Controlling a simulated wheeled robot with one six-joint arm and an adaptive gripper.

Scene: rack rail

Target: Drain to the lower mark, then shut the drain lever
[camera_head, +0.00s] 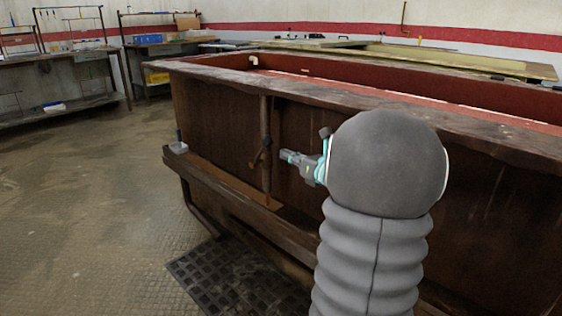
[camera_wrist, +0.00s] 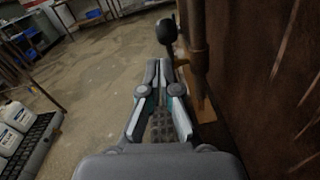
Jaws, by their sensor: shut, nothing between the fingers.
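A large brown tank (camera_head: 215,115) with a red inner wall fills the middle of the head view. A vertical pipe (camera_head: 265,130) runs down its near side. A dark-knobbed lever (camera_head: 259,156) sits on this pipe; its knob shows in the wrist view (camera_wrist: 166,31), just beyond my fingertips and left of the pipe. My gripper (camera_head: 286,155) is shut and empty, just right of the pipe in the head view and apart from it. Its fingertips (camera_wrist: 156,64) point toward the knob. I cannot make out the lower mark or the liquid level.
A floor grate (camera_head: 235,275) lies below. White bottles (camera_wrist: 18,116) stand at left in the wrist view. Floor left of the tank is clear.

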